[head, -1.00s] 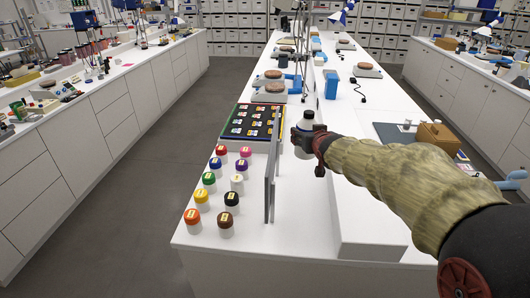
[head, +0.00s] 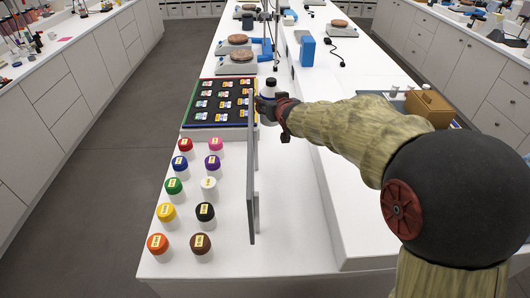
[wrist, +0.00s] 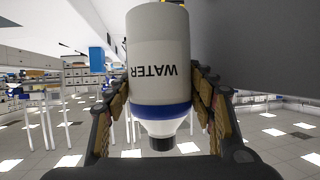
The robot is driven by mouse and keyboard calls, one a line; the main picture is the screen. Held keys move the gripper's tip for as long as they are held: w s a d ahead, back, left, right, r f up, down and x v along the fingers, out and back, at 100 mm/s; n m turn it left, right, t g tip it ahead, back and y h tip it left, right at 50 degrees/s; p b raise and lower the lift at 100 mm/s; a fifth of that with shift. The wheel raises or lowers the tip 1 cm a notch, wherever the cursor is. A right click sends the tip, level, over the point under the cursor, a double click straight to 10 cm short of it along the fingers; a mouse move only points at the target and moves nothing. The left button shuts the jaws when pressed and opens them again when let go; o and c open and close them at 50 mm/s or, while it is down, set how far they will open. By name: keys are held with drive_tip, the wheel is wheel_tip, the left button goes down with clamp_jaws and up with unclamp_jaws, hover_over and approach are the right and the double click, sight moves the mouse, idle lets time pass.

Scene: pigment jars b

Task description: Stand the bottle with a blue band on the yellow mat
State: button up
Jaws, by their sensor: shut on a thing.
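The bottle (wrist: 160,75) is white with the word WATER, a blue band near its neck and a dark cap. It appears inverted in the wrist view. In the head view, the bottle (head: 271,88) shows upright with its dark cap up, beside the right edge of the black tray; its lower part is hidden. My gripper (wrist: 163,100) is shut on the bottle, with a finger on each side of it. My gripper (head: 268,106) also shows in the head view, just past the far end of a grey panel. I see no yellow mat in these frames.
A thin grey upright panel (head: 252,180) stands between my arm and the jars. Several colour-capped jars (head: 174,186) stand in two columns at the left. The black tray (head: 203,121) holds several small labelled items. Scales (head: 236,60) and a blue container (head: 307,53) stand farther back.

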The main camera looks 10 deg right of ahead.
wheel_tip(320, 180, down, 22)
drive_tip(key=b, duration=0.5)
drive_tip(key=shift+r, duration=0.15)
drive_tip(key=o, duration=0.9)
